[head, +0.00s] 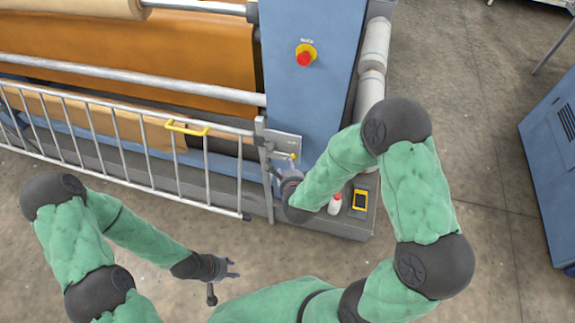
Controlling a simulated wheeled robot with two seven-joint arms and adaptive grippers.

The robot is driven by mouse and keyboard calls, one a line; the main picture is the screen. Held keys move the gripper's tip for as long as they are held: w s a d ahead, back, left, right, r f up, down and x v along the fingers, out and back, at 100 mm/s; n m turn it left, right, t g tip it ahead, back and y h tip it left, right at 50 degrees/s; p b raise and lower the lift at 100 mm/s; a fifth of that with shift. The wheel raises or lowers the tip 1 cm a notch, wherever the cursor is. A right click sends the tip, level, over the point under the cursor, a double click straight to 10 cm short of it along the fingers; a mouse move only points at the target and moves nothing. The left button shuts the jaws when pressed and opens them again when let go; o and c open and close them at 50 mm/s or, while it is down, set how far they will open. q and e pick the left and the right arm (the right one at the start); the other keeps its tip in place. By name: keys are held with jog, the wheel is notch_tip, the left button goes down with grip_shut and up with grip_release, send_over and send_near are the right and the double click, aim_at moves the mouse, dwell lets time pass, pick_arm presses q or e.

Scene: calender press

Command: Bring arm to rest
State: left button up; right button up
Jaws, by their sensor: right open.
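My left arm reaches in from the left in green sleeves. Its gripper (232,268) hangs over the bare floor, its two fingers apart with nothing between them. My right arm bends over from the right. Its gripper (281,166) is open, close to the grey latch plate (284,144) at the end of the guard gate (130,133). I cannot tell whether it touches the plate, and its fingers show only in part.
The blue press column (313,70) carries a red stop button (304,58). A white bottle (335,205) with a red cap and a yellow device (360,199) stand on the dark base ledge. A blue cabinet (548,165) stands at right. The floor (490,140) between is clear.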

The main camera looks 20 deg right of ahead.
jog(key=shift+s+r, duration=0.15)
jog(key=shift+s, duration=0.15)
dwell(0.4)
jog(key=s+a+f+n+g+y, duration=0.3)
jog(key=s+a+f+n+g, duration=0.1)
jog(key=s+f+n, duration=0.5)
jog(key=s+a+f+n+g+y+b, duration=0.1)
jog(key=s+a+f+n+g+y, duration=0.2)
jog(key=s+f+n+g, duration=0.4)
jog(key=s+a+f+n, duration=0.1)
jog(key=s+f+n, duration=0.2)
jog(key=n, duration=0.1)
jog(key=shift+s+f, duration=0.25)
jog(key=shift+f, duration=0.15)
jog(key=shift+d, duration=0.1)
